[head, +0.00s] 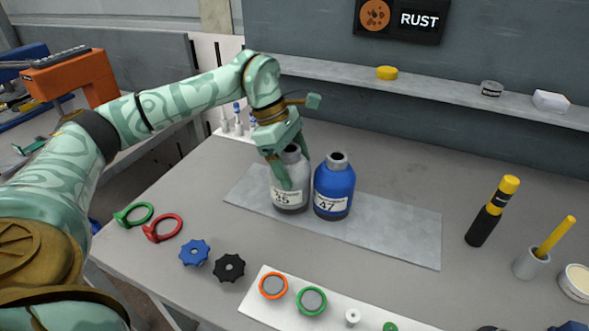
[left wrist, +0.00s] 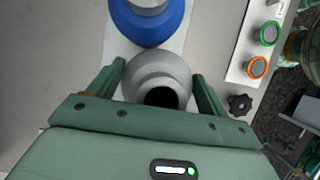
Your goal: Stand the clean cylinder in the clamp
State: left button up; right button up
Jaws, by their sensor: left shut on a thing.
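A grey cylinder (head: 300,172) with a narrow neck and a white label stands upright on a grey mat (head: 405,245). A blue cylinder (head: 335,180) with a grey neck and a similar label stands close to its right. My left gripper (head: 284,170) reaches down from above and is shut on the grey cylinder. In the left wrist view the fingers lie on either side of the grey cylinder (left wrist: 158,72), with the blue cylinder (left wrist: 150,22) beyond it. I cannot tell from the surfaces which cylinder is clean. No clamp is clearly recognisable. My right gripper is not in view.
Green (head: 134,214) and red rings (head: 162,228), and blue (head: 195,252) and black knobs (head: 229,267), lie front left. A white button panel (head: 250,297) is in front. A yellow-black tool (head: 492,212) stands right. A RUST sign (head: 402,18) hangs behind. The mat's right part is clear.

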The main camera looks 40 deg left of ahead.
pick_arm(q)
jog(key=shift+w+f, duration=0.1)
jog(key=shift+f, duration=0.45)
jog(key=shift+r, duration=0.1)
jog(key=o, duration=2)
